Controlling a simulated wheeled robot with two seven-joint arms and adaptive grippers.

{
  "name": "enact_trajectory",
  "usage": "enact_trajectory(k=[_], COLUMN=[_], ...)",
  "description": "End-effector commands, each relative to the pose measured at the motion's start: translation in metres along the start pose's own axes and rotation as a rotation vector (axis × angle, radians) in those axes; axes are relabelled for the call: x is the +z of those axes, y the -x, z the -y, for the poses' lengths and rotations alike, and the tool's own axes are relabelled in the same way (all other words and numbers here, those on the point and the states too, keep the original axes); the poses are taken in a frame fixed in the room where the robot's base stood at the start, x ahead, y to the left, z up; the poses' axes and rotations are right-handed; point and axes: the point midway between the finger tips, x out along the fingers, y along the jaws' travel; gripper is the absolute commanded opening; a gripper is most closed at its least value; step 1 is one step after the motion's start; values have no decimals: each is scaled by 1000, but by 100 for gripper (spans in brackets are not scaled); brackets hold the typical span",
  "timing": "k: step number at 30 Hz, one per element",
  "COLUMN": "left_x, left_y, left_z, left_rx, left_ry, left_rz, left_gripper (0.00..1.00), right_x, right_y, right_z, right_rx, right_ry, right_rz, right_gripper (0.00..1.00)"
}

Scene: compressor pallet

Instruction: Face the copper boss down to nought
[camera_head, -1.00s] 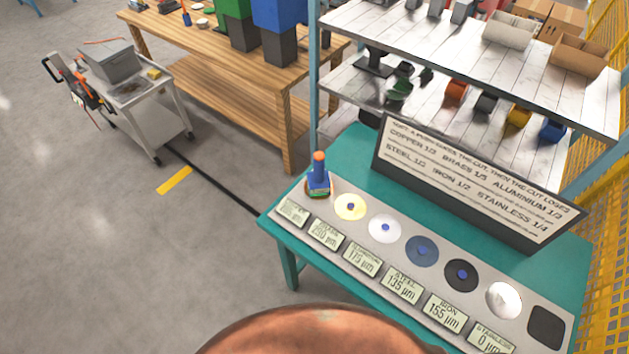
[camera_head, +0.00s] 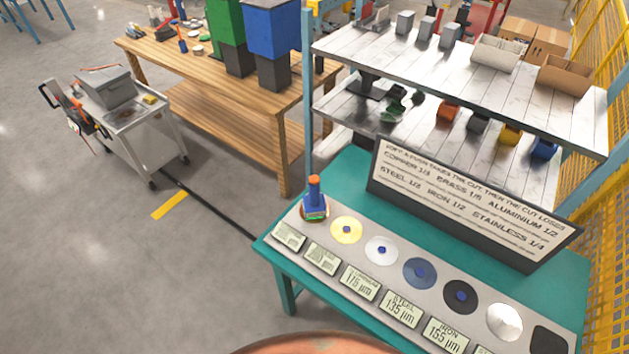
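A blue tool with an orange top (camera_head: 314,192) stands upright at the left end of the grey strip on the teal bench. A thin reddish-brown edge, seemingly the copper boss (camera_head: 314,219), shows under its base; the tool hides the rest. The display in front of it (camera_head: 288,237) is too blurred to read. To the right are yellow (camera_head: 345,238), pale (camera_head: 390,257), blue-grey (camera_head: 407,275), dark (camera_head: 470,301) and silver (camera_head: 504,322) discs. The steel display (camera_head: 400,308) reads 135 µm. Neither gripper is in view.
A sign (camera_head: 465,205) with metal names and fractions stands behind the strip on the teal bench (camera_head: 350,170). A black square pad (camera_head: 551,341) is at the strip's right end. A shelf (camera_head: 470,75), wooden table (camera_head: 200,75) and cart (camera_head: 140,115) stand beyond.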

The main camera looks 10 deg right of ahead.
Motion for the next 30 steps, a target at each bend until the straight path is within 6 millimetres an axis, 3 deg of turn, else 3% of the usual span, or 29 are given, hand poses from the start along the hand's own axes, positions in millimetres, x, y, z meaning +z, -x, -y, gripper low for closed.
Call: enact_trajectory(k=[11, 30], left_x=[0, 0], left_y=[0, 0], left_z=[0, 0], left_rx=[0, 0], left_ry=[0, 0], left_rz=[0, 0], left_gripper=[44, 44], right_x=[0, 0], right_y=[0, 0], right_z=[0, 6], right_rx=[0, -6], right_ry=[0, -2], right_rz=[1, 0], right_gripper=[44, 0])
